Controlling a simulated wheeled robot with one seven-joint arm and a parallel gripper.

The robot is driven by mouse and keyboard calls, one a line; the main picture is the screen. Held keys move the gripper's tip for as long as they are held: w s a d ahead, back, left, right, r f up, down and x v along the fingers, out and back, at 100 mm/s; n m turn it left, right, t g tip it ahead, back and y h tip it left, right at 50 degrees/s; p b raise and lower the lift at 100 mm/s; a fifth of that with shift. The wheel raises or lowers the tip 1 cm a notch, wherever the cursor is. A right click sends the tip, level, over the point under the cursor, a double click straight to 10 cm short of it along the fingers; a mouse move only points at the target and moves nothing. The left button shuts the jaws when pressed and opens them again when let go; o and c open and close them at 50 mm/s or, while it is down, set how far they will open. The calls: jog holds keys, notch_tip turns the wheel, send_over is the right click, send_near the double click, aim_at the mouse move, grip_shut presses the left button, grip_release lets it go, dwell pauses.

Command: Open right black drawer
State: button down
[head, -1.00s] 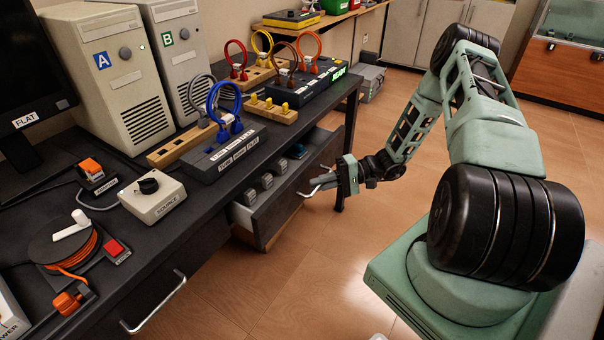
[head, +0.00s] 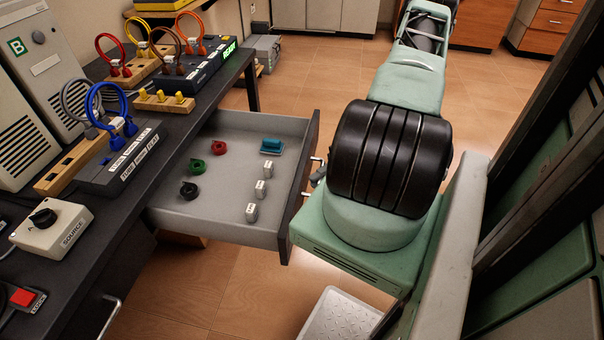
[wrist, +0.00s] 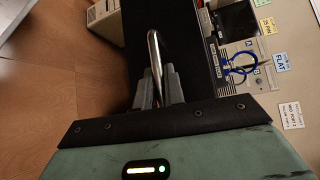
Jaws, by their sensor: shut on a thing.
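The right black drawer (head: 217,124) stands far out of the desk in the head view, its grey inside showing. Its dark front faces right, beside my arm. In the wrist view my gripper (wrist: 159,90) is shut on the metal drawer handle (wrist: 155,52), a curved bar rising between the two grey fingers. The dark drawer front (wrist: 185,50) lies behind it.
Several small items lie in the drawer, among them a teal block (head: 271,146) and a black ring (head: 189,190). The desk (head: 165,140) carries a dark socket block (head: 118,165) with a blue cable. Floor is clear behind the drawer.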

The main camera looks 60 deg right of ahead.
jog(key=shift+s+d, duration=0.25)
jog(key=shift+s, duration=0.35)
jog(key=c, duration=1.5)
grip_release()
jog(key=shift+d, duration=0.15)
jog(key=b+v, duration=0.2)
jog(key=v, duration=1.5)
jog(key=shift+s, duration=0.15)
jog(key=shift+d+r, duration=0.1)
